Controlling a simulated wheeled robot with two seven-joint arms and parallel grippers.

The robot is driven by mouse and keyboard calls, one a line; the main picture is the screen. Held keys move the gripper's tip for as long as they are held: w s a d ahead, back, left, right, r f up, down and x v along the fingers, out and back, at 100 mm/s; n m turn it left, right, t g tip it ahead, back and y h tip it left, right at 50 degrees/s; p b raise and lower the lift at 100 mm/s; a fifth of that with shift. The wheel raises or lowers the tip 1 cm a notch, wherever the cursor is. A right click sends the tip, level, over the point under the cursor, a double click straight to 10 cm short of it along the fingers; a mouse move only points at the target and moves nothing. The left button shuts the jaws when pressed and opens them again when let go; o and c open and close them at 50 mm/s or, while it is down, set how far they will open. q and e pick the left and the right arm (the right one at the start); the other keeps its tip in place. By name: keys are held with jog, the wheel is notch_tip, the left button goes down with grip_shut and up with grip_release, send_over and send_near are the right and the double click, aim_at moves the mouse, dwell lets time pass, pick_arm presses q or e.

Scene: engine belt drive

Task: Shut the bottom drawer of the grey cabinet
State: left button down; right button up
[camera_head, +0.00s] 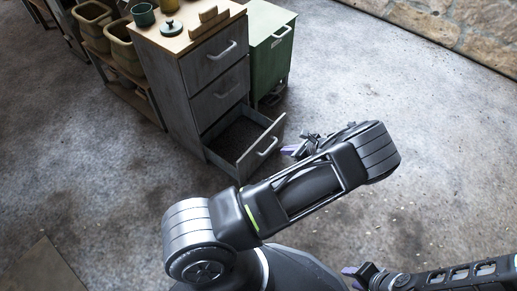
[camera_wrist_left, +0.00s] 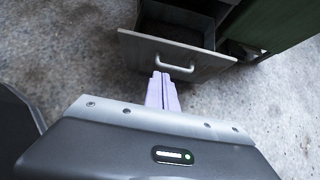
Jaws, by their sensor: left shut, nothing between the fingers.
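The grey cabinet (camera_head: 186,80) stands at the upper middle of the head view, with its bottom drawer (camera_head: 262,146) pulled out and its two upper drawers closed. In the left wrist view the open bottom drawer (camera_wrist_left: 170,54) shows its front panel and bar handle, and its inside looks empty. My left gripper (camera_head: 290,149) is shut and empty, just in front of the drawer front. In the left wrist view its fingertips (camera_wrist_left: 161,76) reach up to just below the handle; I cannot tell whether they touch the panel. My right gripper (camera_head: 358,271) is at the lower right, far from the drawer.
A green cabinet (camera_head: 268,50) stands right beside the grey one. Pots, a lidded dish and wooden blocks sit on the grey cabinet's top. A low shelf with bins (camera_head: 120,50) is on the left. The floor in front and to the right is clear.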

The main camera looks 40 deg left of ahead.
pick_arm(q)
jog(key=shift+a, duration=0.1)
dwell(0.3)
jog(key=b, duration=0.4)
send_near(257, 146)
jog(key=d+f+x, duration=0.1)
jog(key=x, duration=0.4)
jog(key=shift+s+a+r, duration=0.1)
jog(key=shift+a+r, duration=0.35)
jog(key=shift+a, duration=0.35)
jog(key=a+b, duration=0.2)
jog(key=a, duration=1.4)
jog(key=shift+a, duration=0.15)
jog(key=shift+s, duration=0.15)
